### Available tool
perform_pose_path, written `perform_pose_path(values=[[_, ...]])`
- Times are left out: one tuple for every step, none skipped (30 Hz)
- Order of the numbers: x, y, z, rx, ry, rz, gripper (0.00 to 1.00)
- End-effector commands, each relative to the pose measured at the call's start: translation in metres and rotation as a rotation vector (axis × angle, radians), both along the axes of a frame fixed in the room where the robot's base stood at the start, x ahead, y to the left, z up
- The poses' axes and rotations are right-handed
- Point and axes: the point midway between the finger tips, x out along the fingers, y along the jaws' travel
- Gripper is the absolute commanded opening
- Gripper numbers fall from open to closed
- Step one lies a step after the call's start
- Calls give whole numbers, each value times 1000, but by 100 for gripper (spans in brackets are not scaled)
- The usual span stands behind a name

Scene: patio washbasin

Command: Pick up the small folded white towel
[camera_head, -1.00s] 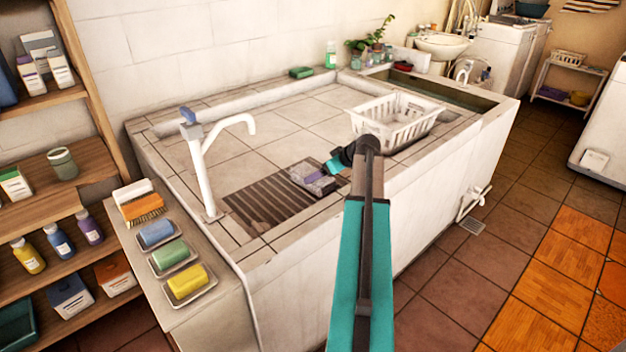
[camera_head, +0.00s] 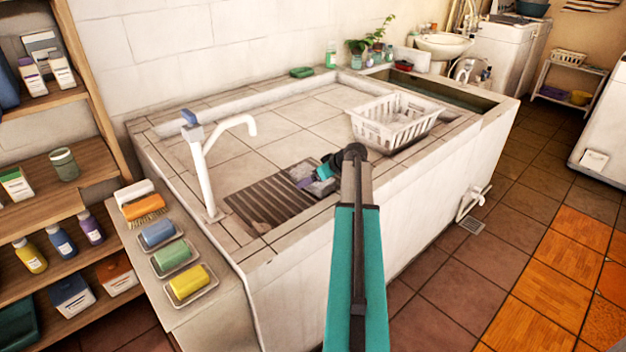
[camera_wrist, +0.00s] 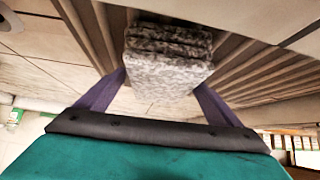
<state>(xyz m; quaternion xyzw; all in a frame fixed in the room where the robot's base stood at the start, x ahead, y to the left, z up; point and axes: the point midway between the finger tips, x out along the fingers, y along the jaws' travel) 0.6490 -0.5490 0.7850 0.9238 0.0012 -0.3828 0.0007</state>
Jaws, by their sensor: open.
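The small folded towel (camera_wrist: 168,58) looks mottled grey-white and lies in stacked layers on the ribbed washboard area (camera_head: 262,205) of the basin. In the head view only part of the towel (camera_head: 301,171) shows, beside my gripper. My gripper (camera_wrist: 161,84) has its two purple fingers apart, one on each side of the towel's near end in the wrist view. The gripper also shows in the head view (camera_head: 322,172), low over the basin. I cannot tell whether the fingers touch the towel.
A white faucet (camera_head: 205,165) stands left of the washboard. A white slatted basket (camera_head: 393,122) sits to the right on the basin. Three soap dishes with coloured bars and an orange brush (camera_head: 143,207) line the left ledge. The tiled basin floor behind is clear.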

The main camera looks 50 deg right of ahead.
Motion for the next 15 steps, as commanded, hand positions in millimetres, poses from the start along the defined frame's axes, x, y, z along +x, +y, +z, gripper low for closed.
perform_pose_path(values=[[3,0,-3,1,0,1,88],[4,0,-4,1,0,1,88],[5,0,-5,1,0,1,88],[6,0,-6,1,0,1,88],[6,0,-6,0,0,0,88],[6,0,-6,0,0,0,88],[6,0,-6,0,0,0,88],[6,0,-6,0,0,0,88],[6,0,-6,0,0,0,88],[6,0,-6,0,0,0,88],[5,0,-6,0,0,0,88],[5,0,-6,0,0,0,88],[5,0,-6,0,0,0,88],[5,0,-6,0,0,0,88],[5,0,-6,0,0,0,88]])
